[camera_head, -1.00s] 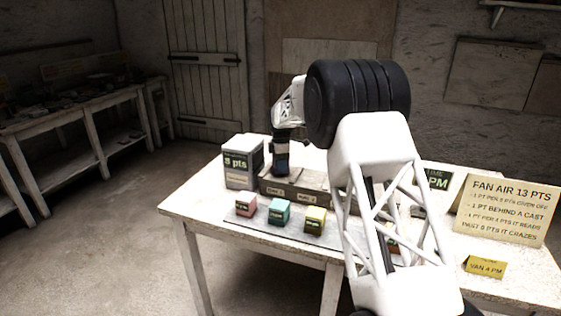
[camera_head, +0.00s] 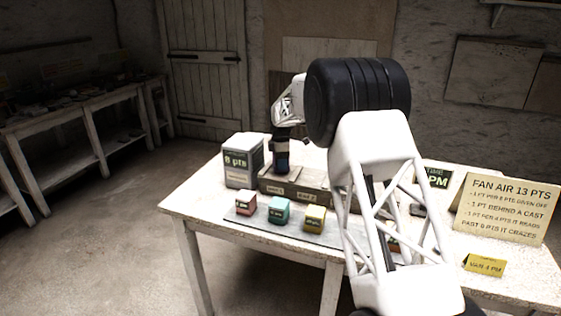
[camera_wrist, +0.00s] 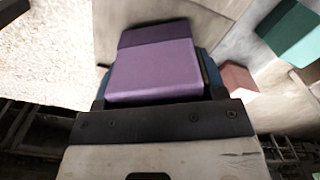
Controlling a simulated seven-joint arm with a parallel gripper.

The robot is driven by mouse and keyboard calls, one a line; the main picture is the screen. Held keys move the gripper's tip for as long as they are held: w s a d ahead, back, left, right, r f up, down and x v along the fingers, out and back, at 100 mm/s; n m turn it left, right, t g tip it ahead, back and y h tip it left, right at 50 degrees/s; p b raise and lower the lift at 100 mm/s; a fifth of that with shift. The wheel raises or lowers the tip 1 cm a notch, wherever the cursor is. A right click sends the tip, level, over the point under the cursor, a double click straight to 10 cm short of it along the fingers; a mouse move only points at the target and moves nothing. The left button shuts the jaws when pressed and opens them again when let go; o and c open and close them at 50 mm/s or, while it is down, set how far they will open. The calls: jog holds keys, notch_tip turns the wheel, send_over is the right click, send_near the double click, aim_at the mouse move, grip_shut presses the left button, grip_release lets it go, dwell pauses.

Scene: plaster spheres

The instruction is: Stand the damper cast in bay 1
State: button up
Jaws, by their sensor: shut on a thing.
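My gripper (camera_head: 282,168) is shut on a purple block (camera_wrist: 155,68), which fills the space between the fingers in the wrist view. No label shows on its visible faces, so I cannot read whether it is the damper cast. In the head view the gripper points down at the left part of the low brown rack (camera_head: 290,187), where the front label appears to read bay 1. Its fingers hide most of the block there. I cannot tell whether the block touches the bay floor.
A pink block (camera_head: 245,203), a teal block (camera_head: 279,211) and a yellow block (camera_head: 315,218) stand on a grey mat in front of the rack. A grey box (camera_head: 242,162) reading 8 pts stands left of it. A fan air sign (camera_head: 507,208) stands at right.

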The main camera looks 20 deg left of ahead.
jog(key=shift+f, duration=0.7)
dwell(1.0)
jog(key=o, duration=1.2)
jog(key=shift+r, duration=0.15)
jog(key=shift+r, duration=1.85)
